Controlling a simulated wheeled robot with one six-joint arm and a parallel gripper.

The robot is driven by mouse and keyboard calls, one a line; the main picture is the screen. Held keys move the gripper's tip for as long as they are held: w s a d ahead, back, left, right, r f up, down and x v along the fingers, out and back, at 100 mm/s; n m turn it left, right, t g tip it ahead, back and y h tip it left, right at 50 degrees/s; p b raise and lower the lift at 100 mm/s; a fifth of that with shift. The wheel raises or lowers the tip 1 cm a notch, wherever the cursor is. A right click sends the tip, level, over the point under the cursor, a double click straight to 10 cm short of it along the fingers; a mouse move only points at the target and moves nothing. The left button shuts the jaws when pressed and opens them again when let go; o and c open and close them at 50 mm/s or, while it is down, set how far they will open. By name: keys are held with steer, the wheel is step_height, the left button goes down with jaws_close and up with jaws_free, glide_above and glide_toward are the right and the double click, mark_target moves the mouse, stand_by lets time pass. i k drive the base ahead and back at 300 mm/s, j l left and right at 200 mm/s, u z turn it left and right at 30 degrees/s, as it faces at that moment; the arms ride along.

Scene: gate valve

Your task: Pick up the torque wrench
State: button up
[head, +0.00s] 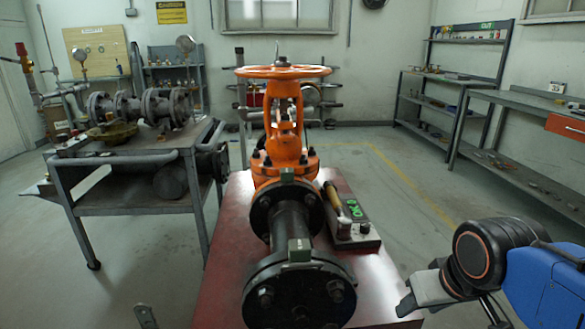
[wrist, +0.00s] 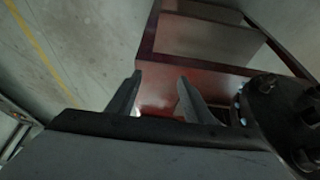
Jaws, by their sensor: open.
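I cannot make out a torque wrench for certain in either view. In the head view a tool with a wooden handle (head: 333,197) lies by a dark block with green marks (head: 356,226) on the red bench (head: 226,265), right of the valve. A small grey metal end (head: 146,316) shows at the bottom edge; I cannot tell what it belongs to. My gripper (head: 408,305) is at the lower right, beside the bench's right edge. In the wrist view my gripper (wrist: 157,78) is open with nothing seen between its fingers, and the red bench side is beyond them.
The orange gate valve (head: 286,120) with its black flanged pipe (head: 291,222) stands on the bench. A black flange (wrist: 275,105) is close right of my fingers. A grey workbench (head: 130,190) stands left, shelves (head: 445,95) at the back right. Floor right of the bench is clear.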

mark_target(345, 223)
steer(key=l+z, duration=0.15)
steer(key=l, duration=0.35)
steer(key=i+l+z, duration=0.15)
steer(key=l, duration=0.3)
steer(key=i+l+z, duration=0.15)
steer(key=l, duration=0.3)
